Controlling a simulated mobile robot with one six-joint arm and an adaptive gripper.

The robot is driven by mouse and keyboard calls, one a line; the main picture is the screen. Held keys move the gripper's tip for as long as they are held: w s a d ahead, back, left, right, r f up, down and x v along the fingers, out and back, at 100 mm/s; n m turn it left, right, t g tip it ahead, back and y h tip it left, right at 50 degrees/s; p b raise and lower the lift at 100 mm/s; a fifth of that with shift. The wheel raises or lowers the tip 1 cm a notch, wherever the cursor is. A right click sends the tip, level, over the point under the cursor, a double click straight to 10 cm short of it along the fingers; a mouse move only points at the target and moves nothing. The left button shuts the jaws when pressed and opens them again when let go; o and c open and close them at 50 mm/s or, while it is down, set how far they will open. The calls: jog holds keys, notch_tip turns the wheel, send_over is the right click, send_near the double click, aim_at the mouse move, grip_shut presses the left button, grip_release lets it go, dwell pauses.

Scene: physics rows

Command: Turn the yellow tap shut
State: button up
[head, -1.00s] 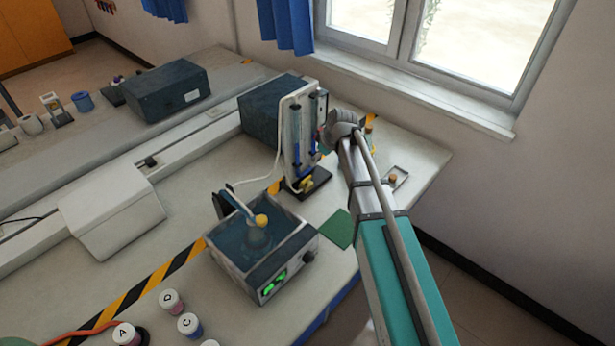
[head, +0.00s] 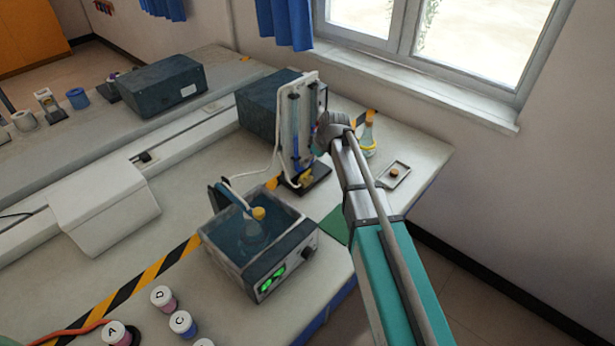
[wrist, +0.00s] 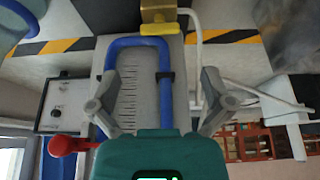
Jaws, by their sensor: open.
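The yellow tap (head: 307,177) is low on the front of an upright panel (head: 294,120) with blue tubing, above its dark base. In the wrist view the yellow tap (wrist: 160,29) is at the top edge, partly cut off, its bright yellow bar lying crosswise. A blue tube (wrist: 165,60) bends across the panel's printed scale. My gripper (wrist: 160,88) is open and empty, its fingers spread on either side of the panel, with the tap beyond the fingertips. I cannot tell if the fingers touch the panel. In the head view my wrist hides the fingers.
A water bath (head: 262,240) with green digits stands in front of the panel. A dark box (head: 262,105) is behind it. A flask (head: 367,138) and a small tray (head: 394,174) are to the right. A red knob (wrist: 64,145) shows in the wrist view. White tubing runs beside the panel.

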aim_at(306, 173)
jog(key=shift+b+x, duration=3.5)
jog(key=shift+x, duration=0.65)
